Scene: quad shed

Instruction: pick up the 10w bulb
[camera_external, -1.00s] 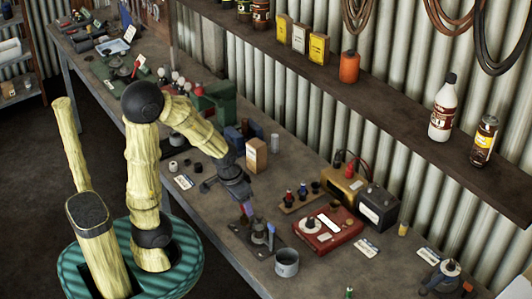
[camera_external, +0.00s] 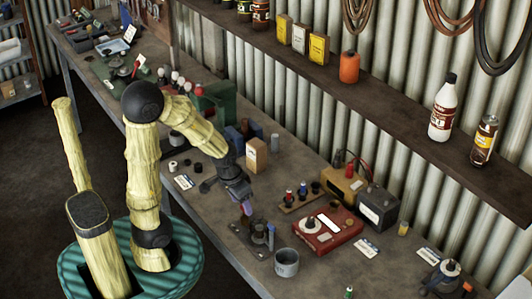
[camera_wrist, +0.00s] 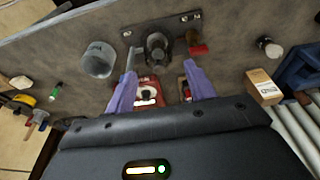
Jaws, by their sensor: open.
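My gripper (camera_external: 246,208) hangs over the workbench; its purple fingers are apart and empty in the wrist view (camera_wrist: 160,84). Below and past them is a red box (camera_external: 328,230), which shows partly between the fingers in the wrist view (camera_wrist: 147,92). Behind the red box is a small wooden rack (camera_external: 299,203) with red-topped and blue-topped pieces in it. No label reading 10W is legible, so I cannot tell which small piece is the 10w bulb. A dark metal fixture on a plate (camera_external: 258,236) stands just below the gripper.
A grey metal cup (camera_external: 287,263) stands beside the fixture. Yellow-brown and dark boxes (camera_external: 378,208) stand behind the red box, with an upright cardboard box (camera_external: 255,155) farther left. A shelf with bottles (camera_external: 443,108) runs along the corrugated wall. Bare bench (camera_external: 232,255) lies near the front edge.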

